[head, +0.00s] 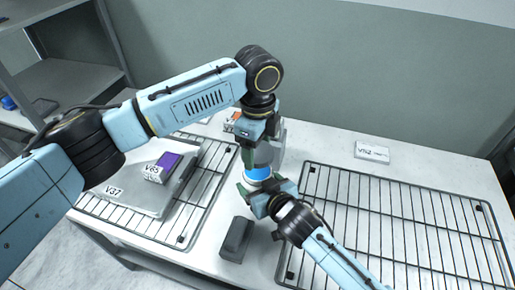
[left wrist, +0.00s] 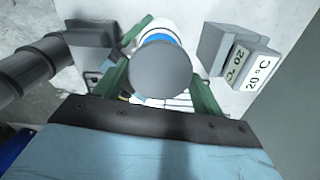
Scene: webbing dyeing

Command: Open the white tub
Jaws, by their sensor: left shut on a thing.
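The white tub (head: 257,184) with a blue band stands on the table between the two racks; it also shows in the left wrist view (left wrist: 158,24). My left gripper (head: 260,152) comes down from above, its green fingers shut on the tub's round grey lid (left wrist: 160,76). The lid is above the blue band; whether a gap lies between lid and tub is unclear. My right gripper (head: 258,189) is low at the tub's near side, with a green finger beside its base. Its other finger is partly hidden, so its grip on the tub is unclear.
A wire rack (head: 400,222) lies at the right. Another rack at the left bears a grey tray (head: 145,196) and a purple box (head: 163,167). A dark grey block (head: 236,239) is near the front edge. A V52 label (head: 372,151) stands behind. A 20 °C display (left wrist: 250,68) is close to the tub.

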